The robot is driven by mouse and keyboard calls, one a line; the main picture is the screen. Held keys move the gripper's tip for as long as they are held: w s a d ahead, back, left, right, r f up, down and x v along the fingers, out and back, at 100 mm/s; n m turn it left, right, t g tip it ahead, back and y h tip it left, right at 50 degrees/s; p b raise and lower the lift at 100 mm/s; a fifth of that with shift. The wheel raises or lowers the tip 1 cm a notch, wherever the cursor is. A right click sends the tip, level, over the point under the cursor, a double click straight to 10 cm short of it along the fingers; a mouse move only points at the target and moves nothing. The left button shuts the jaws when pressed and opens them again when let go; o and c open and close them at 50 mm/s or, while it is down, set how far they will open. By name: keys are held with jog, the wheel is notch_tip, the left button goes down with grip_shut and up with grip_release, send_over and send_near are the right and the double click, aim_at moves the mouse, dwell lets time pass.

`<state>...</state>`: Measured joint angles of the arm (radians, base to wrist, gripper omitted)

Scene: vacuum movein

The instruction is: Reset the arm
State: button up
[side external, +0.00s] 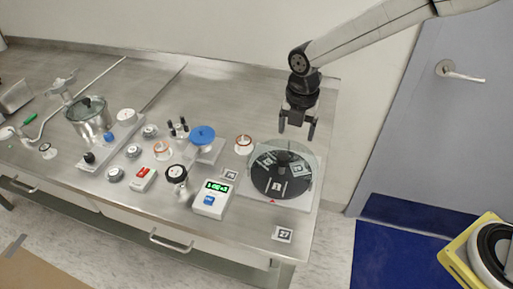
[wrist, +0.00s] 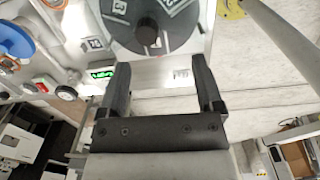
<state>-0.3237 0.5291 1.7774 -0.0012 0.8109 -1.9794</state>
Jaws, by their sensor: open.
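My gripper (side external: 297,126) hangs from my arm above the back right part of the steel bench in the side external view. Its two black fingers are apart with nothing between them. In the wrist view my gripper (wrist: 158,85) also shows open and empty. Below it, a round black disc (side external: 270,185) with white labels and a dark central knob sits under a clear round cover on a pale base. The disc (wrist: 183,30) shows at the top of the wrist view, beyond the fingertips. My gripper appears apart from the disc and its cover.
Left of the disc stand a box with a green display (side external: 211,199), a blue round dish (side external: 202,135), a red-switched box (side external: 144,178) and a steel pot (side external: 90,120). A marker tag (side external: 283,234) lies near the bench's right front corner. A wall and grey door (side external: 430,130) are behind.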

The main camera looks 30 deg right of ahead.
jog(key=s+d+m+t, duration=0.2)
jog(key=s+d+m, duration=1.2)
jog(key=m, duration=1.2)
jog(key=shift+s+d, duration=0.35)
jog(key=shift+s, duration=0.55)
